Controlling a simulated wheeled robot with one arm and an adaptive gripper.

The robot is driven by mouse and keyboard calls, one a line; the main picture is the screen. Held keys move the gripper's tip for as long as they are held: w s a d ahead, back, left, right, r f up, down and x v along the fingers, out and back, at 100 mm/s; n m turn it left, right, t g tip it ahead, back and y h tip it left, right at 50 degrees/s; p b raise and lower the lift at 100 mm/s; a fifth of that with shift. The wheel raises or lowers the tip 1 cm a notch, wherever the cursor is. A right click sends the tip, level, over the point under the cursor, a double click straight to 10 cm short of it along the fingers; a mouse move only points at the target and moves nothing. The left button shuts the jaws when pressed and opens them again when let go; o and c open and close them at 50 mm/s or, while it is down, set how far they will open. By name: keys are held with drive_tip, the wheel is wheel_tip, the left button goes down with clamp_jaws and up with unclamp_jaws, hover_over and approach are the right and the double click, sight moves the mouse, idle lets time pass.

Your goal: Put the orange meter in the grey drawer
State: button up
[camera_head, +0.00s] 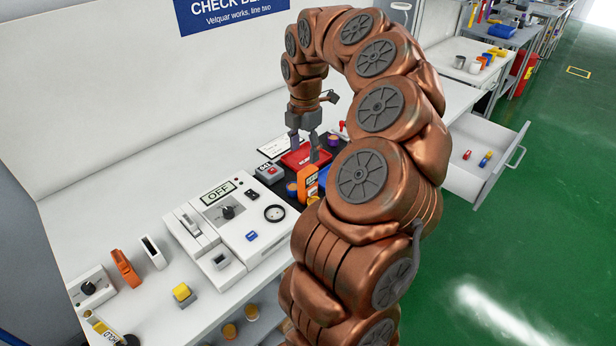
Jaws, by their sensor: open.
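My gripper (304,146) points down over the dark mat on the bench, its fingers apart. An orange block-like thing (307,180), which looks like the orange meter, stands on the mat just below and in front of the fingers. It seems apart from them, but my arm covers part of that area. A second orange upright device (126,268) stands at the left of the bench; I cannot tell for sure which is the meter. The grey drawer (478,180) is pulled open at the right, with a few small red, blue and yellow items inside.
A red tray-like item (302,157) lies behind the orange block. A white panel with an OFF display (218,194) and a dial stands left of the mat. A yellow-topped block (183,294) sits near the bench's front.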

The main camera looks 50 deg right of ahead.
sight(308, 170)
drive_tip(key=shift+s+d+f, duration=0.15)
drive_tip(key=shift+s+d, duration=0.05)
drive_tip(key=shift+d, duration=0.45)
drive_tip(key=shift+d+f, duration=0.15)
drive_tip(key=shift+f, duration=0.15)
drive_tip(key=shift+w+a+f+p, duration=0.1)
drive_tip(key=shift+f+p, duration=0.7)
drive_tip(key=shift+f, duration=1.05)
drive_tip(key=shift+w+a+f+p, duration=0.1)
drive_tip(key=shift+f+p, duration=0.65)
drive_tip(key=shift+f, duration=1.1)
clamp_jaws()
